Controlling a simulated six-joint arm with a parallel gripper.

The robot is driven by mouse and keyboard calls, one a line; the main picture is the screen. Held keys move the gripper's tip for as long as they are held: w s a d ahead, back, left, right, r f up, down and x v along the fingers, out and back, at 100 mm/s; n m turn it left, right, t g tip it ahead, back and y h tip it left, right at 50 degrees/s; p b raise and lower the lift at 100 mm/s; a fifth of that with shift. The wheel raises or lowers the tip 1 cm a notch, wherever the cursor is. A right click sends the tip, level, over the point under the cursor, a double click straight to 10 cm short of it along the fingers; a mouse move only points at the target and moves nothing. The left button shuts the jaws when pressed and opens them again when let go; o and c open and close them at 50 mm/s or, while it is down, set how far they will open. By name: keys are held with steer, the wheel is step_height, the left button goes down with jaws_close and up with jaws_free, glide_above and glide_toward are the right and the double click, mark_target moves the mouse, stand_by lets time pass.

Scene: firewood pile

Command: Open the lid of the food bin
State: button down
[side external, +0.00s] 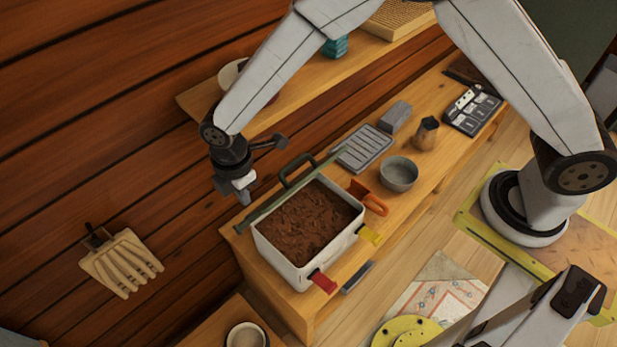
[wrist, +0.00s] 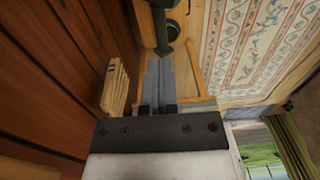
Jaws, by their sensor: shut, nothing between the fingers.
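The food bin (side external: 290,268) is a white box full of brown crumbly matter, on the wooden bench in the side view. Its greenish lid (side external: 268,207) stands raised along the bin's back edge, seen nearly edge-on, with a dark handle (side external: 297,169) on it. The bin's top is uncovered. My gripper (side external: 245,198) is just left of the bin and lid, pointing down, shut and empty, apart from the handle. In the wrist view its fingers (wrist: 161,62) are together with nothing between them. I cannot make out the bin or lid in the wrist view.
An orange-handled tool (side external: 372,200), a grey bowl (side external: 398,173) and a grey slatted tray (side external: 364,148) lie right of the bin. A shelf (side external: 280,92) runs above the bench. A wooden rack (side external: 122,264) hangs on the wall at left.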

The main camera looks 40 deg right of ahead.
step_height(320, 180, up, 6)
steer(key=s+n+t, duration=0.1)
steer(key=s+n, duration=0.6)
steer(key=n, duration=1.1)
steer(key=shift+a+f, duration=0.25)
steer(key=shift+f, duration=1.15)
steer(key=shift+a+f, duration=0.2)
steer(key=shift+f, duration=1.2)
steer(key=shift+f, duration=0.1)
steer(key=w+f, duration=0.4)
steer(key=f, duration=0.4)
steer(key=shift+w, duration=0.2)
